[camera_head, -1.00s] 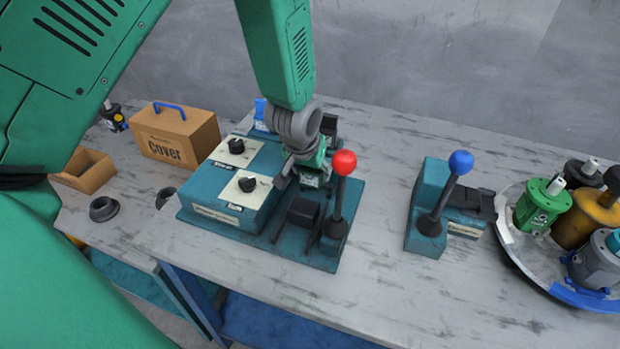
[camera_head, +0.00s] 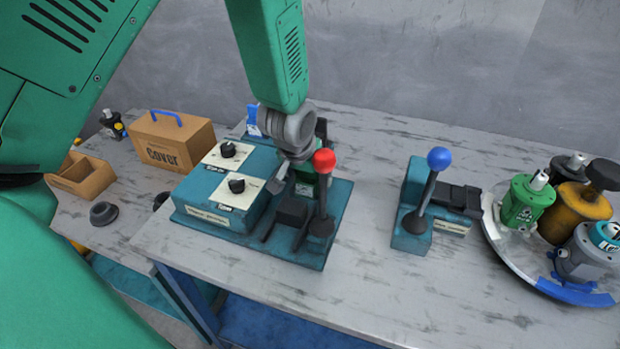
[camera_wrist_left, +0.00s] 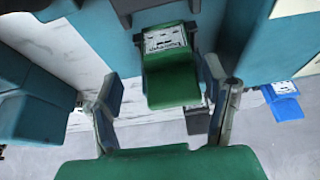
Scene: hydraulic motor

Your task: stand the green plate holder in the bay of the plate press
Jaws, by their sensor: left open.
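The plate press (camera_head: 205,215) is a teal machine with two black dials on pale panels and a red-knobbed lever. The green plate holder (camera_head: 307,184) is upright in the press area behind the lever, below my left gripper (camera_head: 292,182). In the left wrist view the holder (camera_wrist_left: 172,84) is a green block with a white label, seen between the two spread fingers of my left gripper (camera_wrist_left: 163,100). A gap shows on each side, so the gripper is open. The holder's foot is hidden, so I cannot tell how it is seated. My right gripper is not in view.
A smaller teal press with a blue-knobbed lever (camera_head: 438,160) stands to the right. A round tray (camera_head: 510,254) of motors is at the far right. A cover box (camera_head: 172,145) and an open bin (camera_head: 82,178) are at the left. The table's front right is clear.

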